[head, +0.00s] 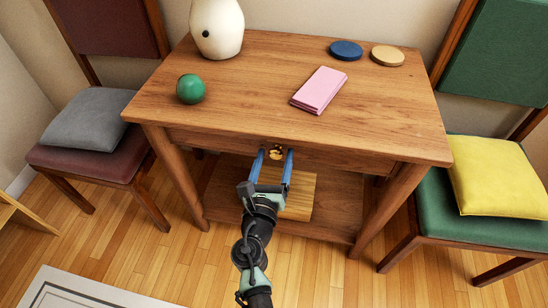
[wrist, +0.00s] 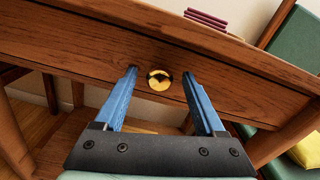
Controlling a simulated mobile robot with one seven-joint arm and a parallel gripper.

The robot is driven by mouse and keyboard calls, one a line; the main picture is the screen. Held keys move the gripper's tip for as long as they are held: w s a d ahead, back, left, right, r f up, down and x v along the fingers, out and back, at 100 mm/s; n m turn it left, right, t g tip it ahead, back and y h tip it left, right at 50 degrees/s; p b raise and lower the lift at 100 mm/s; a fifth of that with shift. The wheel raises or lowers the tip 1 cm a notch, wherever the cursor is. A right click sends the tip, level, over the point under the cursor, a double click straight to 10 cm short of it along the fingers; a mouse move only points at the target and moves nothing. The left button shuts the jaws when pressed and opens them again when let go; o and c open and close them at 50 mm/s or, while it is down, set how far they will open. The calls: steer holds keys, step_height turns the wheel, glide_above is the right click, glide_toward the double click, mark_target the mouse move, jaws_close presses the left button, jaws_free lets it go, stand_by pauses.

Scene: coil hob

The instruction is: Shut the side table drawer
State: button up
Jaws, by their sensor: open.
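The wooden side table (head: 250,75) stands ahead of me, with its drawer front (head: 225,142) just beneath the tabletop. The drawer front (wrist: 225,82) also fills the middle of the wrist view. Its round brass knob (head: 277,153) is near the centre, and it shows clearly in the wrist view (wrist: 159,80). The front looks close to the table frame; I cannot tell whether a small gap remains. My gripper (head: 275,153) is open, its two blue fingers pointing at the drawer front. In the wrist view the fingers (wrist: 160,80) lie on either side of the knob, apart from it.
On the tabletop are a white vase (head: 217,30), a green ball (head: 190,89), a pink folded cloth (head: 319,90), a blue disc (head: 346,50) and a tan disc (head: 388,56). Chairs with a grey cushion (head: 88,120) and yellow cushion (head: 497,178) flank the table.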

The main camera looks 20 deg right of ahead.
steer(key=shift+s+a, duration=0.1)
steer(key=p+v, duration=0.2)
steer(key=v, duration=1)
steer(key=shift+s+a+p, duration=0.2)
steer(key=shift+s+p, duration=0.1)
